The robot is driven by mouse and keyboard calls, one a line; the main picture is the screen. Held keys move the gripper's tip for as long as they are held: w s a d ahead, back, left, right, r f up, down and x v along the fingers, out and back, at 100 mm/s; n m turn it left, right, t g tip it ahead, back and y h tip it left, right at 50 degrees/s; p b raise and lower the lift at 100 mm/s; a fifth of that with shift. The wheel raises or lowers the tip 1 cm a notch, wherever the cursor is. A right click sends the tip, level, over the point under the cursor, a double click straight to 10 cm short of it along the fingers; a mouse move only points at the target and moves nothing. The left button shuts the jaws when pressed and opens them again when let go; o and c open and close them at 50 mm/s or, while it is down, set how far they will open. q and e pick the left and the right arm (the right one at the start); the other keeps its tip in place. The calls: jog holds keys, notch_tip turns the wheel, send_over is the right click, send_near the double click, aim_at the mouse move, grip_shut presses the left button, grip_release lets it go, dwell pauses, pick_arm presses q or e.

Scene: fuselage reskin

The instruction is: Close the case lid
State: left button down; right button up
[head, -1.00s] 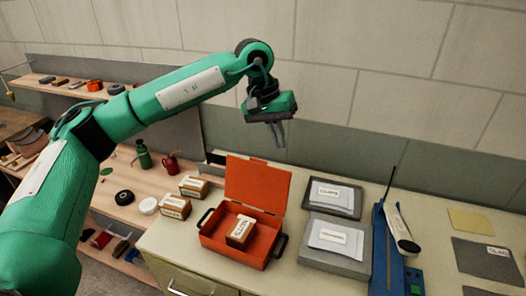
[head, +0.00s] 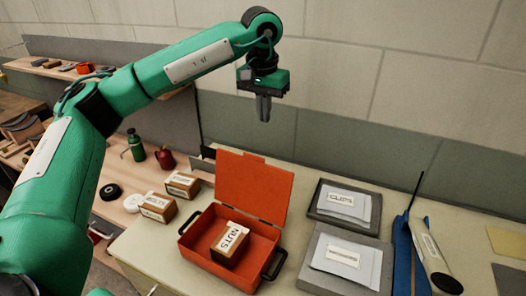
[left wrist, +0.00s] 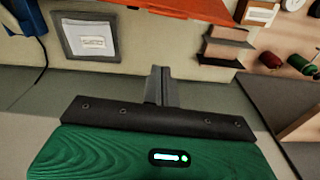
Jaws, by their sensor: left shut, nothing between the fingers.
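The orange case (head: 207,254) sits on the cream bench with its lid (head: 253,186) standing open at the back. A box labelled NUTS (head: 230,244) lies inside the case. My left gripper (head: 263,118) is shut and empty, pointing down, above and behind the raised lid and apart from it. In the left wrist view the shut fingers (left wrist: 158,86) show in the middle, and an edge of the orange lid (left wrist: 180,8) runs along the top. My right gripper is not in view.
Cartons (head: 158,206) stand left of the case. Grey trays with labelled packets, one marked CLIPS (head: 345,203), lie to its right, with a blue tool (head: 402,256) beyond. The wall (head: 340,148) rises close behind the bench.

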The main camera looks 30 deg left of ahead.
pick_arm(q)
jog(key=s+f+p, duration=0.3)
jog(key=f+p, duration=0.2)
jog(key=f, duration=0.3)
jog(key=shift+s+f, duration=0.2)
jog(key=shift+f, duration=0.2)
